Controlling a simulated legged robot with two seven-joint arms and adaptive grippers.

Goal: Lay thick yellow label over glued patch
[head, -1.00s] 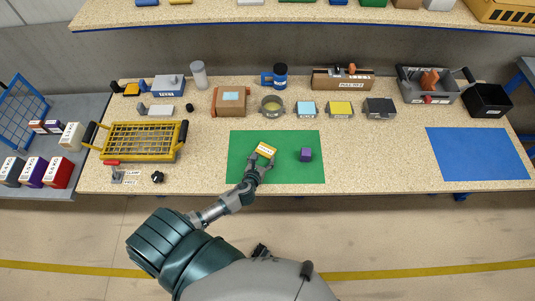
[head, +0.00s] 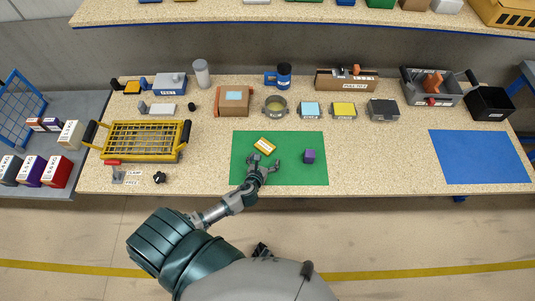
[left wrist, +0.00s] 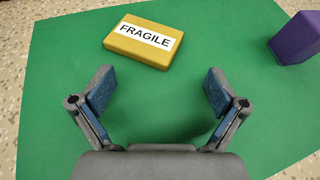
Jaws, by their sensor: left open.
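The thick yellow label (head: 265,145), a flat block with a white FRAGILE strip, lies on the green mat (head: 305,172). It also shows at the top of the left wrist view (left wrist: 144,41). My left gripper (head: 264,160) is open and empty, just on the near side of the label and apart from it. In the left wrist view its two fingers (left wrist: 160,92) are spread with only green mat between them. I cannot make out a glued patch on the mat; whatever is under the label is hidden. My right gripper is not in view.
A purple block (head: 309,156) stands on the mat to the right of my left gripper. A yellow wire basket (head: 146,141) is left; a blue mat (head: 479,156) lies clear at right.

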